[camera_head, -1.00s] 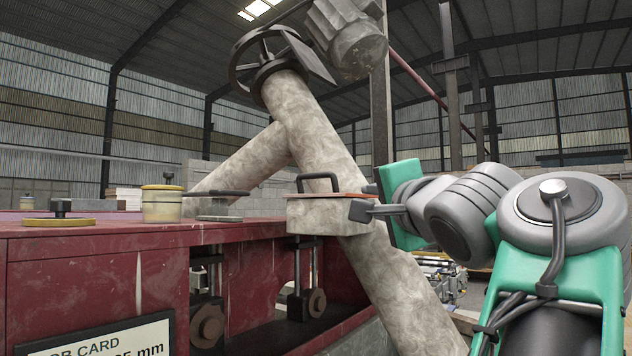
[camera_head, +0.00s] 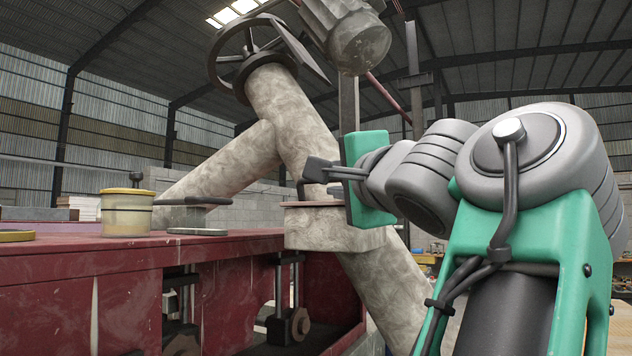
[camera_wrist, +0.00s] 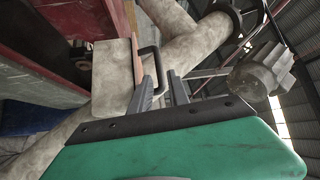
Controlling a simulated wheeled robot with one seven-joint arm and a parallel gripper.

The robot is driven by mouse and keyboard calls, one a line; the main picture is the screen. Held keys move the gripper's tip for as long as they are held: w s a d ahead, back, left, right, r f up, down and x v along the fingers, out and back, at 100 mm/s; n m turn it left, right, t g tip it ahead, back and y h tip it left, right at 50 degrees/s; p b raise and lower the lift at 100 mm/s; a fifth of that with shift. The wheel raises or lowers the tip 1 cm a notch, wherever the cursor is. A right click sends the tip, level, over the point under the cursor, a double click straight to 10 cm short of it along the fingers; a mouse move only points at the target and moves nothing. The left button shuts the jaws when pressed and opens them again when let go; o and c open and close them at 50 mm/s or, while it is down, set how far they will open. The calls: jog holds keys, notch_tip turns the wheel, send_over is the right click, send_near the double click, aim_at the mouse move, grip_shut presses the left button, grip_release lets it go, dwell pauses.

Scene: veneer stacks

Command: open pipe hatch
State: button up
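The pipe hatch is a pale box (camera_head: 325,228) on the side of a mottled pipe (camera_head: 285,120), with a thin reddish lid (camera_head: 312,204) lying flat on top. A black loop handle (camera_wrist: 156,62) stands on the lid. My gripper (camera_head: 313,168) is at handle height, coming from the right. In the wrist view my gripper (camera_wrist: 161,78) has its two fingers apart, with part of the handle close to or between the tips. I cannot tell whether they touch it.
A handwheel (camera_head: 245,58) tops the pipe and a motor-like housing (camera_head: 350,40) hangs above my gripper. A red bench (camera_head: 130,270) stands left, bearing a yellowish pot (camera_head: 127,215) and a flat plate (camera_head: 198,232). Free air lies above the bench.

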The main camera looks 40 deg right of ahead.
jog(key=x, duration=0.7)
jog(key=shift+w+f, duration=0.1)
grip_shut()
dwell(1.3)
